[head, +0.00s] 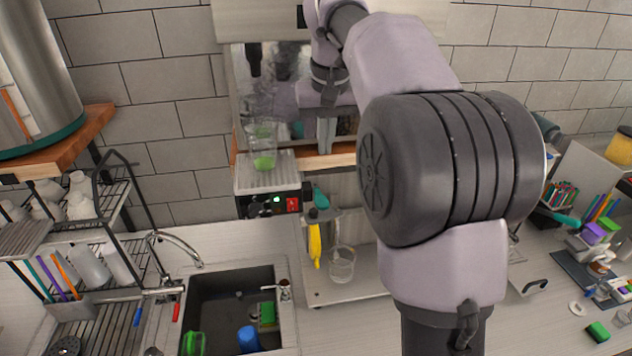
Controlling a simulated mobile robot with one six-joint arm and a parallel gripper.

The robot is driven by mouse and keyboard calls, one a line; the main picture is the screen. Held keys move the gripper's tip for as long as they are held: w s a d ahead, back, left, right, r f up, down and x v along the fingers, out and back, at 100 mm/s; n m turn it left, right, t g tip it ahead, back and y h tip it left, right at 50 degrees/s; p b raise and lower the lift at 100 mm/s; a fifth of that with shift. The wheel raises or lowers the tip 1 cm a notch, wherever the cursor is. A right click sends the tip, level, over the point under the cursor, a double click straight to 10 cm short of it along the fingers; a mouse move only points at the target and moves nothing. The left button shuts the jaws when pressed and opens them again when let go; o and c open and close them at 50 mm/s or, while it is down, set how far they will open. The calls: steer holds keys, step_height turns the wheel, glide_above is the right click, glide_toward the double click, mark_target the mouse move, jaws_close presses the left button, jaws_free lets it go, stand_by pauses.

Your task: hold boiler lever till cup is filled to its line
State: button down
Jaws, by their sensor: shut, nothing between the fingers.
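In the head view, a clear cup (263,152) stands on the slotted metal tray of the boiler. Green shows in its lower part; I cannot make out a fill line. The boiler (290,60) has a shiny metal front that reflects the cup and my arm. My gripper (325,146) points down in front of this metal front, to the right of the cup and apart from it. Its fingers are close together with nothing seen between them. I cannot make out the lever; my wrist and arm cover part of the boiler.
A red switch (292,204) is below the tray. Another clear cup (341,265) stands on a lower white surface beside a yellow object (314,245). A sink (228,298) with a faucet (175,250) is at lower left. A cluttered counter lies right; my arm blocks the middle.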

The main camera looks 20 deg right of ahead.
steer(key=b, duration=0.2)
glide_toward(321, 201)
steer(key=x, duration=0.5)
steer(key=shift+w+f, duration=0.15)
steer(key=shift+f, duration=0.4)
